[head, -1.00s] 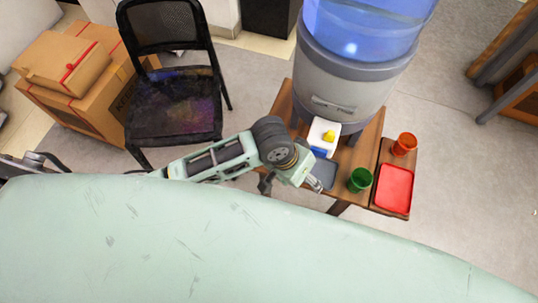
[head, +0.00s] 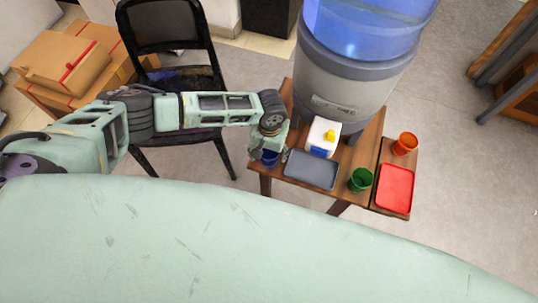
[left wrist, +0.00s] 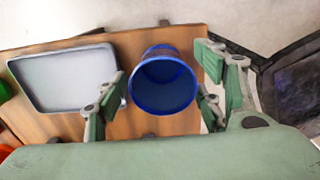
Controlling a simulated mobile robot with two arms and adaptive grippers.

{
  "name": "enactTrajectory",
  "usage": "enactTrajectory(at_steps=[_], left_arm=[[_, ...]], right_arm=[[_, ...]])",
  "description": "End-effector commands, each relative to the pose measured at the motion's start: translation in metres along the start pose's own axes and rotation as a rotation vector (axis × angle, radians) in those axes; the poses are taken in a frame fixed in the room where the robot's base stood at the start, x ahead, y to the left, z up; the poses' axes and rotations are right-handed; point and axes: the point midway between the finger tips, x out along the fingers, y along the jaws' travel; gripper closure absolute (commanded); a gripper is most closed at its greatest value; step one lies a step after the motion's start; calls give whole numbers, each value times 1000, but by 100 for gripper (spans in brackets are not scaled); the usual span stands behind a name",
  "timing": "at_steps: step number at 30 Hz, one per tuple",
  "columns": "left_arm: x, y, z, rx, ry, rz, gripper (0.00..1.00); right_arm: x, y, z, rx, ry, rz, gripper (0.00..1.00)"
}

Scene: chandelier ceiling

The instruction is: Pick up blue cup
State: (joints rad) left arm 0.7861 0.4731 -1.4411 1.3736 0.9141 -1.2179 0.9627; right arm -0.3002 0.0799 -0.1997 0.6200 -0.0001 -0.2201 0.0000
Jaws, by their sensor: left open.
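The blue cup (head: 270,158) stands on the wooden table at its left end, partly hidden by my left gripper (head: 270,150) in the head view. In the left wrist view the blue cup (left wrist: 162,82) shows its open mouth and lies between the spread fingers of my left gripper (left wrist: 165,98). The fingers are open, one on each side of the cup, and I cannot tell that they touch it. My right gripper is not in view.
A grey tray (head: 311,170) lies beside the cup. A water dispenser (head: 345,90) with a yellow tap stands behind. A green cup (head: 360,180), a red tray (head: 396,188) and an orange cup (head: 405,144) are farther right. A black chair (head: 170,60) stands left of the table.

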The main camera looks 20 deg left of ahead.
Motion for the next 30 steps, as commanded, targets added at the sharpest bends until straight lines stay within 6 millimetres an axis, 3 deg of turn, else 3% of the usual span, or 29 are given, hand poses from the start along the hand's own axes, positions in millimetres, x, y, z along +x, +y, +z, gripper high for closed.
enactTrajectory(at_steps=[6,14,30], left_arm=[[29,2,-1,0,-1,1,37],[32,2,-1,1,0,1,37],[32,2,-1,1,0,1,83]], right_arm=[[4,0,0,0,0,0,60],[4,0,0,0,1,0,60],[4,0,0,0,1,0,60]])
